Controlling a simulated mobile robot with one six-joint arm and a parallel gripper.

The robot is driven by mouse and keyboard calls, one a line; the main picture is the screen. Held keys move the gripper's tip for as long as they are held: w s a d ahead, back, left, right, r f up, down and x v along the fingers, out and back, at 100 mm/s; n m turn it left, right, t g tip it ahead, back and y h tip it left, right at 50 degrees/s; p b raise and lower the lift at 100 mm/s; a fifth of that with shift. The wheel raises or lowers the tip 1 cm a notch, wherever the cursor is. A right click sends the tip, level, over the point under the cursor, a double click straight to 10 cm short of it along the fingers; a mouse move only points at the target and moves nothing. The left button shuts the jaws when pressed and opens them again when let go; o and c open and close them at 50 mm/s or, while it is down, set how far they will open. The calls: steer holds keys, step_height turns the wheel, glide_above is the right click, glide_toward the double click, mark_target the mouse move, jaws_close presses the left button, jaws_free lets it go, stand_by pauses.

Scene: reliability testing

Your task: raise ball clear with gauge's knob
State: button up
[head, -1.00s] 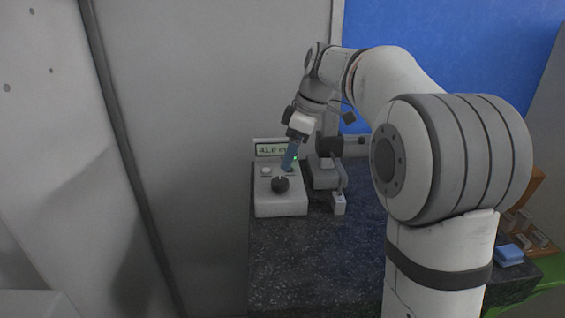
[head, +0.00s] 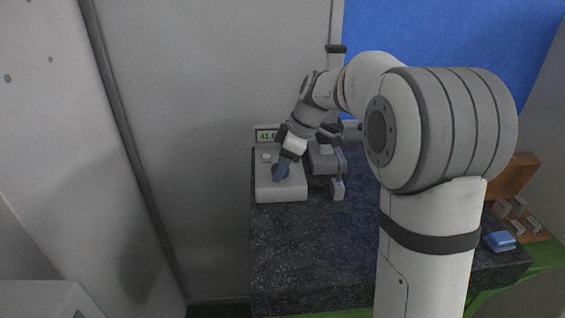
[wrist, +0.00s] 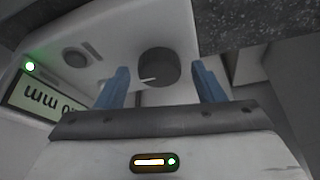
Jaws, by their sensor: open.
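The gauge's control box (head: 284,191) is a pale unit on the dark speckled bench, with a lit display (head: 265,135) at its back. Its black round knob (wrist: 158,68) has a white pointer line and shows in the wrist view; in the head view my gripper hides it. My gripper (head: 280,172) has blue fingers and is over the box's top. In the wrist view my gripper (wrist: 163,85) is open, with one finger on each side of the knob and gaps visible. I cannot make out the ball in either view.
The grey gauge stand (head: 326,160) is close to the right of the box. A blue block (head: 499,241) and a brown wooden case (head: 515,185) are at the bench's right. The front of the speckled bench (head: 310,245) is clear. A grey wall is close on the left.

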steer(key=shift+c, duration=0.2)
steer(key=c, duration=0.9)
steer(key=shift+c, duration=0.2)
